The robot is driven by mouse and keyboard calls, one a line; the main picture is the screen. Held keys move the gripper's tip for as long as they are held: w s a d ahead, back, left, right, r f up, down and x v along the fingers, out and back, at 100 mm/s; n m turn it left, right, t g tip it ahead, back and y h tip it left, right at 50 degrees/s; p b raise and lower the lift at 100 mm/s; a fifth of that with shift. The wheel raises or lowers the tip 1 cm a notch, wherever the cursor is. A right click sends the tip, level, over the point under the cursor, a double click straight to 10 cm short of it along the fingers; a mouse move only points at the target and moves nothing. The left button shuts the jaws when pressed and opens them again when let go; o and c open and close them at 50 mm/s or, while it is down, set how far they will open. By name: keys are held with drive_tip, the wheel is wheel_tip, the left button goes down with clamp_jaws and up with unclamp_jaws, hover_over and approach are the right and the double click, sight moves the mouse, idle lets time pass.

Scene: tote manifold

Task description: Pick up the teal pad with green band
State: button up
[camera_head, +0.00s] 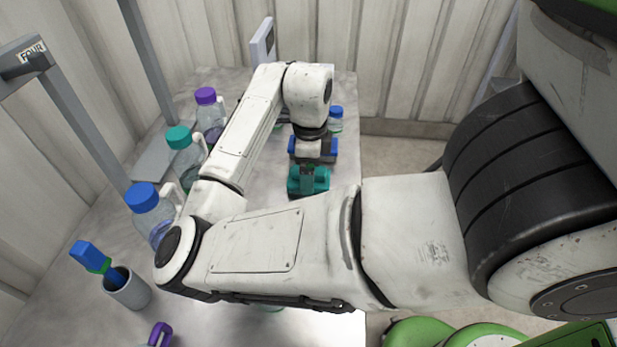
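A teal pad (309,182) with a small darker green part on its upper middle shows near the table's right side, past my forearm. My gripper (312,152) is directly above it in the picture, dark with blue parts at its sides. The fingertips are small and partly hidden by the wrist, so I cannot tell whether they are open or shut, or whether they touch the pad. The pad's underside is hidden, so I cannot tell whether it rests on the table.
Bottles with blue (142,196), teal (178,138) and purple (206,96) caps line the table's left side. A grey cup (127,290) holds a blue-handled thing with a green band (90,257). Another blue-capped bottle (336,119) stands behind my gripper. Grey posts (82,130) rise at left.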

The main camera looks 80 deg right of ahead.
drive_tip(key=shift+f, duration=1.35)
drive_tip(key=shift+c, duration=0.4)
drive_tip(key=c, duration=1)
